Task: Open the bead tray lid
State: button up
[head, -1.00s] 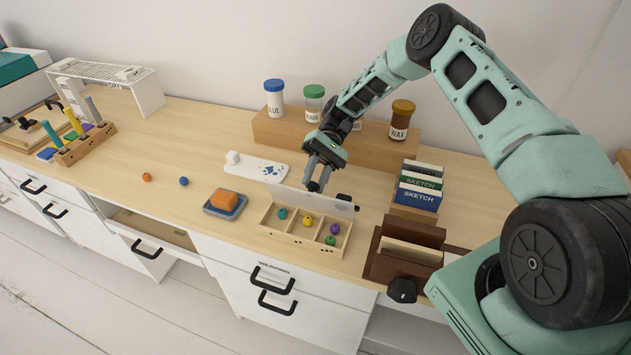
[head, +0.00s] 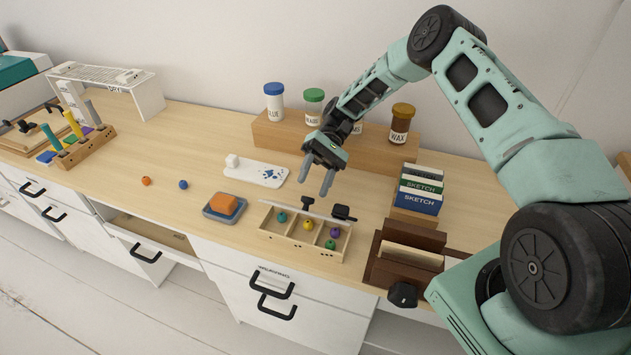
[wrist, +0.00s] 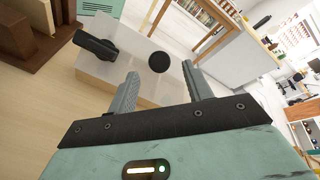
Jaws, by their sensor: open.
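The bead tray (head: 288,241) is a pale wooden box at the front of the desk. Its compartments hold a teal bead (head: 282,217), a yellow bead (head: 308,224), and purple and green beads at the right. The tray lid (head: 275,205) shows nearly edge-on as a thin pale strip along the back rim, raised and tilted. A black knob (head: 307,202) and a black block-like part (head: 341,212) stand behind it. In the wrist view the lid (wrist: 130,62) is a pale panel with the round knob (wrist: 159,62). My gripper (head: 328,190) is open and empty above and behind the lid.
Labelled jars (head: 399,124) sit on a wooden riser behind my gripper.

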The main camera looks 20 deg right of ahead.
notch_tip(320, 180, up, 9)
jog(key=b, duration=0.1)
dwell(0.6)
